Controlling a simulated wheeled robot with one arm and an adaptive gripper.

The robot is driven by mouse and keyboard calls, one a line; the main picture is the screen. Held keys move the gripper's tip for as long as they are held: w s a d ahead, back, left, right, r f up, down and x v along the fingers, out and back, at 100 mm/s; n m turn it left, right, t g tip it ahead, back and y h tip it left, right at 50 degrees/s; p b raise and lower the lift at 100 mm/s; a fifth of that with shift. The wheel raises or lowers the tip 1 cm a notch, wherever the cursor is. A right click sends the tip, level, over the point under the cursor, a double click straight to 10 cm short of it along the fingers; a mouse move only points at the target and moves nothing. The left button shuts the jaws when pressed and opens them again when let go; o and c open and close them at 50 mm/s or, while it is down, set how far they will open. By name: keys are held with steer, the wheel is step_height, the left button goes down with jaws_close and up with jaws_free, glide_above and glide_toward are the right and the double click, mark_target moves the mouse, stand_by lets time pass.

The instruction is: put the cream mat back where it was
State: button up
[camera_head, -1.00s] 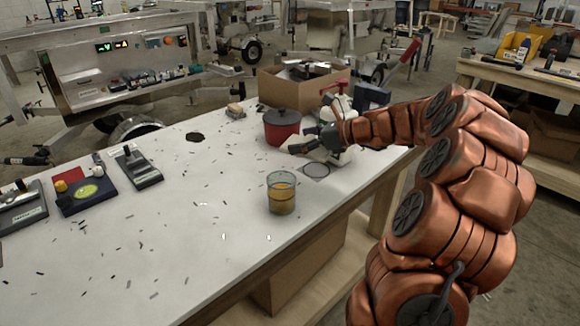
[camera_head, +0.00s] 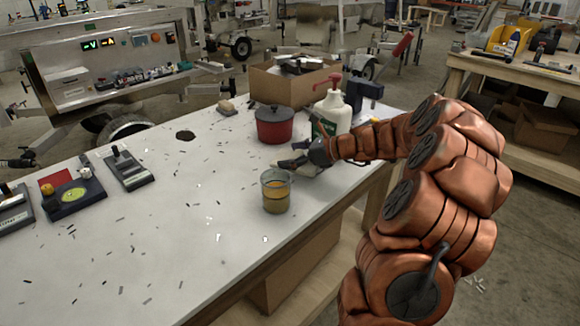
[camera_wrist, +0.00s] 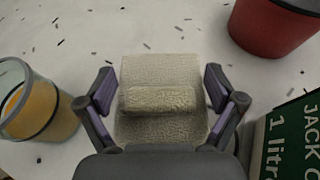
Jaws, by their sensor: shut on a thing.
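The cream mat (camera_wrist: 160,72) is a small textured piece with a raised bar across its middle. In the wrist view it lies between my gripper's two fingers, and my gripper (camera_wrist: 160,90) is shut on it. In the head view my gripper (camera_head: 292,162) is low over the white table, just behind and right of a glass of amber liquid (camera_head: 276,194). The mat is hard to make out there. Whether its underside touches the table cannot be told.
A red lidded pot (camera_head: 274,128) stands behind my gripper. A white bottle with a red pump (camera_head: 331,110) stands close behind it on the right. The glass is near on the left in the wrist view (camera_wrist: 45,115).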

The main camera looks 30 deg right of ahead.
mark_target(310, 163)
step_height(310, 163, down, 4)
steer(key=shift+r, duration=0.25)
steer(key=o, duration=0.8)
steer(key=shift+s+d+r, duration=0.15)
steer(key=v, duration=1.1)
steer(key=shift+s+d+r, duration=0.15)
steer(key=shift+s, duration=0.15)
